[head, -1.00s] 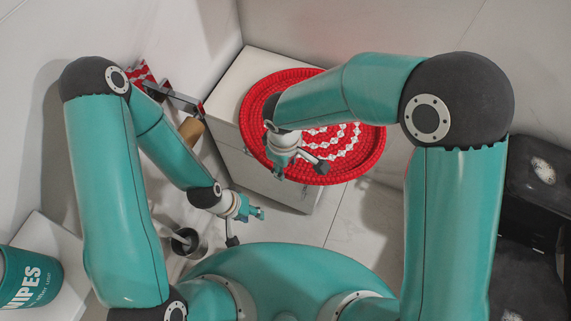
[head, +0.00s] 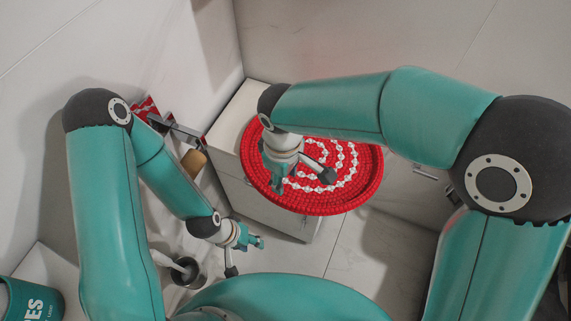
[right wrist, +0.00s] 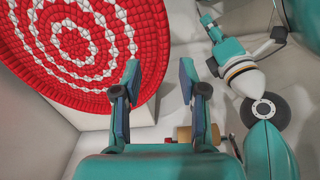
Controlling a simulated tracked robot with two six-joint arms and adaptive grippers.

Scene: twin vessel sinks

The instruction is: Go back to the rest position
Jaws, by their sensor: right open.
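My right gripper (head: 277,183) is open and empty, and it hangs over the left part of a red and white round woven tray (head: 372,180) in the head view. In the right wrist view its two fingers (right wrist: 158,78) stand apart with nothing between them, and the tray (right wrist: 20,50) is behind them at the left. My left gripper (head: 255,241) is lower, in front of the white cabinet, apart from the tray. It also shows in the right wrist view (right wrist: 212,28), at the upper right. Whether its fingers are open or shut is unclear.
The tray rests on a white cabinet (head: 230,110) in the corner. A tan cylinder (head: 194,161) and a dark cup (head: 188,272) are near my left forearm. A teal wipes tub (head: 30,302) is at the lower left. Pale floor is clear right of the cabinet.

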